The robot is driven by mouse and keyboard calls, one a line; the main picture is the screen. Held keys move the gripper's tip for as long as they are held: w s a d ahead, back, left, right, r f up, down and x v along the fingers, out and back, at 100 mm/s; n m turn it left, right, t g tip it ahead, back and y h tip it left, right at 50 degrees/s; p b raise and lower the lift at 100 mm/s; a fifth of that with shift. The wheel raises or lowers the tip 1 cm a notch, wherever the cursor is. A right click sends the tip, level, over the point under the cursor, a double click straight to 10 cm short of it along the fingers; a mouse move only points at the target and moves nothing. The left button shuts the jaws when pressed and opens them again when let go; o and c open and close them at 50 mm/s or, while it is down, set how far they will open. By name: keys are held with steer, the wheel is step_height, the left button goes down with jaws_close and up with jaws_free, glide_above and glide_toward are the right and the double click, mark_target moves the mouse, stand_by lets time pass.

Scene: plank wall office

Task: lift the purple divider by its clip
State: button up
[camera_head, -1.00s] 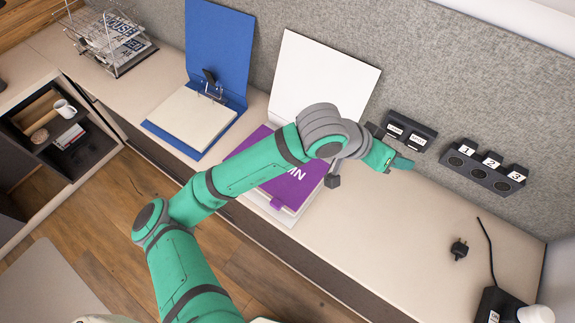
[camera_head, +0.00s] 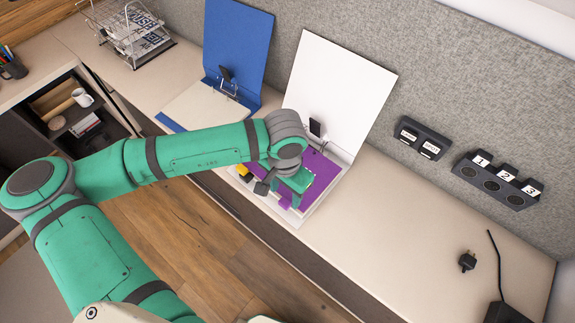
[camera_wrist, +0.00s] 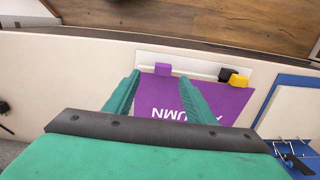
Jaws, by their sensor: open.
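The purple divider (camera_head: 323,172) lies on the open white binder (camera_head: 340,85), partly hidden by my arm. In the wrist view the divider (camera_wrist: 160,105) shows upside-down white letters, partly covered by a finger. Its purple clip (camera_wrist: 163,69) sits at the divider's front edge. My gripper (camera_wrist: 157,80) is open and empty; its fingertips lie either side of the clip in that view. My gripper also shows over the divider's front part in the head view (camera_head: 292,197). I cannot tell how high it is above the clip.
Wall sockets (camera_head: 495,182) and a loose plug (camera_head: 467,262) are at right. The desk between is clear.

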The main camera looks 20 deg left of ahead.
mark_target(284, 203)
steer(key=shift+w+a+f, duration=0.15)
steer(key=shift+f, duration=1.6)
steer(key=shift+w+a+f, duration=0.1)
steer(key=shift+w+f, duration=0.05)
steer(key=shift+f, duration=1.6)
jaws_close()
